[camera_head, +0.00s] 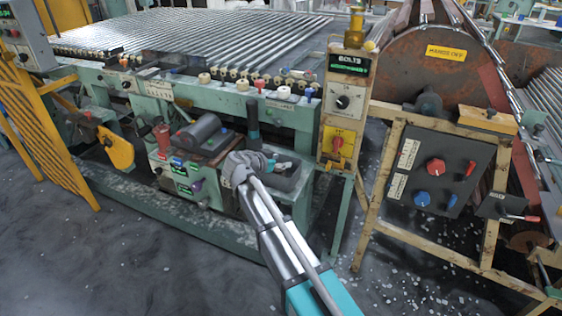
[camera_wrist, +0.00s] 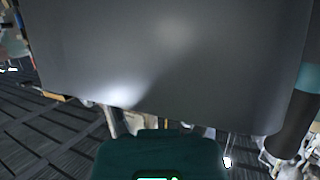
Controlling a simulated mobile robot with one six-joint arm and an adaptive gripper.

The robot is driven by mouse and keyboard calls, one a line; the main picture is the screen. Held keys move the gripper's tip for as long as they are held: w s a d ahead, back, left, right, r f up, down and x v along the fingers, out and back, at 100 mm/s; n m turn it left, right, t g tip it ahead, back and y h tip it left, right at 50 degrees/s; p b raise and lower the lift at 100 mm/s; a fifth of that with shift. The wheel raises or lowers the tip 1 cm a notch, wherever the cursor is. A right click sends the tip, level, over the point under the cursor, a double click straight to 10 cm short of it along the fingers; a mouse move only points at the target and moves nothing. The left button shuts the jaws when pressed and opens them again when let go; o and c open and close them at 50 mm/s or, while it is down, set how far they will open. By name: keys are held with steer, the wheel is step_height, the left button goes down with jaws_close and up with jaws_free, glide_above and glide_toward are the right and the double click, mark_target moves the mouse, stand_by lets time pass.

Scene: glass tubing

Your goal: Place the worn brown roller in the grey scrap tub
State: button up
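My gripper (camera_head: 262,163) is at the green machine's front, beside a dark grey open-topped box (camera_head: 291,183). This box may be the scrap tub; pale bits show at its top. The gripper's fingers are too small and overlapped in the head view to tell open from shut. In the wrist view a large smooth grey surface (camera_wrist: 165,60) fills the upper part, very close to the camera, and hides the fingers. I cannot tell what it belongs to. I cannot make out a worn brown roller with certainty; small cream and tan rollers (camera_head: 204,78) sit along the machine's front rail.
A yellow-framed switch panel (camera_head: 341,105) is to the right. The floor at front left (camera_head: 130,250) is open.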

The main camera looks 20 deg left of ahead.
steer(key=shift+o, duration=0.9)
steer(key=shift+r, duration=0.2)
steer(key=shift+r+p, duration=0.4)
steer(key=shift+p, duration=0.2)
steer(key=shift+s+a+r, duration=0.1)
steer(key=shift+s+r, duration=0.1)
steer(key=shift+r, duration=0.05)
steer(key=p+v, duration=0.4)
steer(key=v, duration=0.7)
steer(key=shift+s+p, duration=0.25)
steer(key=shift+p, duration=0.1)
steer(key=shift+a+f, duration=0.1)
